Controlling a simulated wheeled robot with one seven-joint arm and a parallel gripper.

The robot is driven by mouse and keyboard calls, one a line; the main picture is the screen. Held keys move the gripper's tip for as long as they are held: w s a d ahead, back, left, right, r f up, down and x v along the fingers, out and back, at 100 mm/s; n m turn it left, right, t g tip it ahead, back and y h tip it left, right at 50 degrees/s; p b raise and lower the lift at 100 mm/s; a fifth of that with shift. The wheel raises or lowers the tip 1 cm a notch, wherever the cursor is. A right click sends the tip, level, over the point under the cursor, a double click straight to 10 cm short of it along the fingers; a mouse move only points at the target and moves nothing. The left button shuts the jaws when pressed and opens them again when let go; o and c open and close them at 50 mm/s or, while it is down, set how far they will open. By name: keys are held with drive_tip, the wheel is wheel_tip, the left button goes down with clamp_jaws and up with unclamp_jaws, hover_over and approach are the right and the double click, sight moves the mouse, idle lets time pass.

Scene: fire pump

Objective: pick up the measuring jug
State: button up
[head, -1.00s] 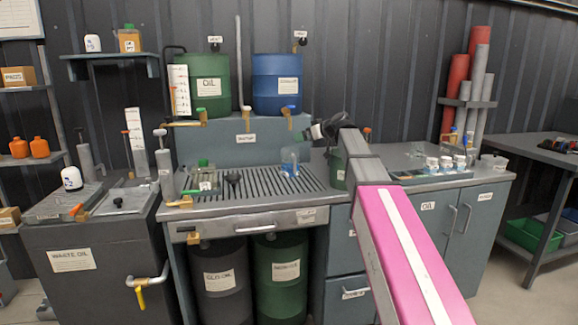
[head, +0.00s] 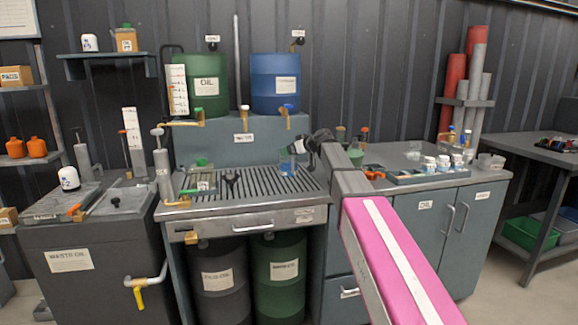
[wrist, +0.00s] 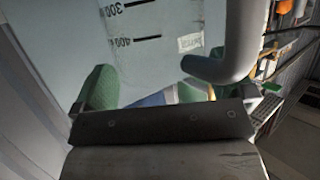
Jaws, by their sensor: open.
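The measuring jug (head: 287,164) is clear with a bluish tint and stands on the slotted grating below the blue drum. In the wrist view the jug's pale wall (wrist: 150,50) fills much of the picture, with 300 and 400 marks and a small label. Its thick grey handle (wrist: 238,45) is at the upper right. My gripper (head: 303,147) is just right of the jug's upper part. In the wrist view my gripper (wrist: 147,92) is open, its green pads apart in front of the jug wall. I cannot tell whether they touch it. A blue patch shows between the pads.
Brass taps hang above, one with a blue handle (head: 289,108). A tray of small white jars (head: 440,170) lies on the right counter.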

drive_tip(key=shift+w+a+f, duration=0.1)
drive_tip(key=c, duration=1.2)
